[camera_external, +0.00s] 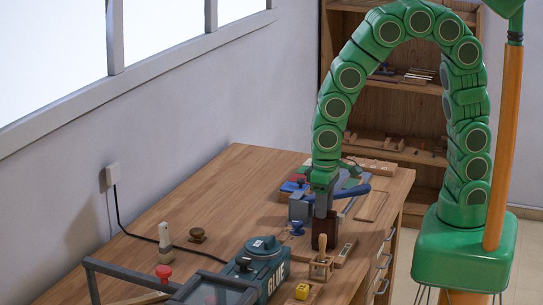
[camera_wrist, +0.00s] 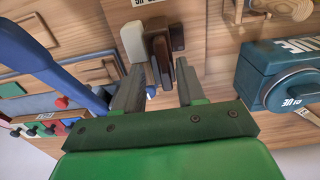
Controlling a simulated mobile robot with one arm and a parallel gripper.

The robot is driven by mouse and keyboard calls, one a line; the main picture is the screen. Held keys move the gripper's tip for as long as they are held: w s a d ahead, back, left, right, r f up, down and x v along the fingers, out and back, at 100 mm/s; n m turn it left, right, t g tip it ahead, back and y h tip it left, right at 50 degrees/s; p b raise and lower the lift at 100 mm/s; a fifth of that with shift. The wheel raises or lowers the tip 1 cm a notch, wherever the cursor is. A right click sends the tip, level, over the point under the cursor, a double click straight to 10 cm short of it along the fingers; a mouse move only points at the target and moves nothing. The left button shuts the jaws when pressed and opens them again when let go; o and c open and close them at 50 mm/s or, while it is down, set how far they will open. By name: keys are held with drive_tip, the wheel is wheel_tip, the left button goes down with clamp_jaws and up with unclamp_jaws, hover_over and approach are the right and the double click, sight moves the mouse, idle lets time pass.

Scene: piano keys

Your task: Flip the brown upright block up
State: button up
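My gripper (camera_wrist: 160,66) is open, pointing at a small cluster of blocks. In the wrist view, a brown upright block (camera_wrist: 162,60) stands between the two fingertips, with a gap visible on its right. A darker brown block (camera_wrist: 177,35) is beside it, and a cream block (camera_wrist: 133,42) is on its left, near the left fingertip. In the external view my gripper (camera_external: 323,198) is low over the bench, and a dark brown block (camera_external: 325,232) shows just below it. I cannot tell whether the fingers touch any block.
A teal glue box (camera_external: 262,265) is in front, and shows on the right in the wrist view (camera_wrist: 285,75). A blue lever (camera_external: 350,192) is close behind my gripper. A wooden stand (camera_external: 320,268) is just in front. The bench's left rear (camera_external: 235,185) is clear.

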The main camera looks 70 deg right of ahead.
drive_tip(key=shift+r, duration=0.1)
drive_tip(key=shift+r, duration=3.85)
drive_tip(key=s+d+r+g, duration=0.1)
drive_tip(key=s+d+r, duration=0.3)
drive_tip(key=s+d, duration=0.5)
drive_tip(key=s+d+r, duration=0.3)
drive_tip(key=s+d, duration=0.7)
drive_tip(key=shift+s+d+r+g, duration=0.2)
drive_tip(key=shift+s+r+g, duration=0.05)
drive_tip(key=shift+r+g, duration=0.15)
